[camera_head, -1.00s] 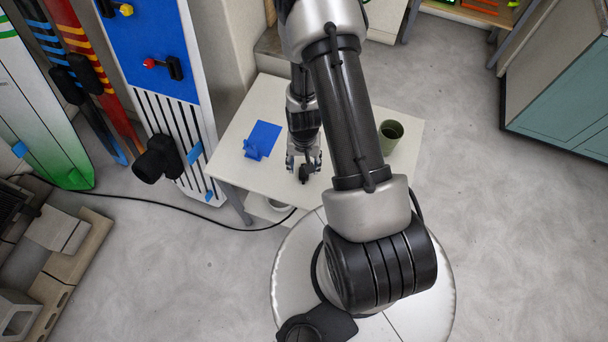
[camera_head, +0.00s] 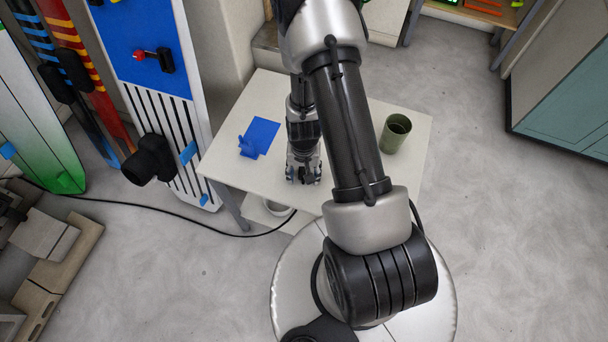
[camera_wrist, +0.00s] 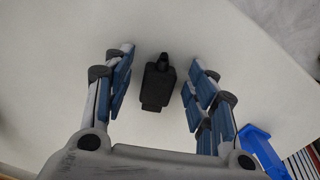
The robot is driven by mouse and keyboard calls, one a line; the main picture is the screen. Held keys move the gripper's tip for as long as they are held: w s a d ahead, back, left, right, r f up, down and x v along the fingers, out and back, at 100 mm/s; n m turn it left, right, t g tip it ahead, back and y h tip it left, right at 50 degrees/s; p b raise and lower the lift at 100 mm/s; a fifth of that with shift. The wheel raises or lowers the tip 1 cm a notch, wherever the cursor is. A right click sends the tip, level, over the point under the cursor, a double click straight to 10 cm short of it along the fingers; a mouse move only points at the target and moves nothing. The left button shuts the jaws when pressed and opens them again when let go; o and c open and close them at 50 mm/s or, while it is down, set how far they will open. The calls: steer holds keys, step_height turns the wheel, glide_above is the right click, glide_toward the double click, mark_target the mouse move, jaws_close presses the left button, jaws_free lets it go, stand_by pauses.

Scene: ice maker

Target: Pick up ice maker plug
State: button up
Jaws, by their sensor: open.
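The black plug (camera_wrist: 157,84) lies on the white table in the wrist view, between my two fingers, with a visible gap on each side. My gripper (camera_wrist: 162,68) is open around it, with blue pads on both fingers. In the head view my gripper (camera_head: 303,178) points down near the front edge of the white table (camera_head: 232,165). The plug is hidden there by my gripper.
A blue holder with a flat sheet (camera_head: 261,136) lies left of my gripper on the table. A dark green cup (camera_head: 395,133) stands on the right side. A black cord (camera_head: 140,208) runs across the floor to the table front. Boards (camera_head: 150,70) lean at left.

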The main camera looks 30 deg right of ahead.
steer(key=shift+c, duration=0.4)
steer(key=c, duration=1.1)
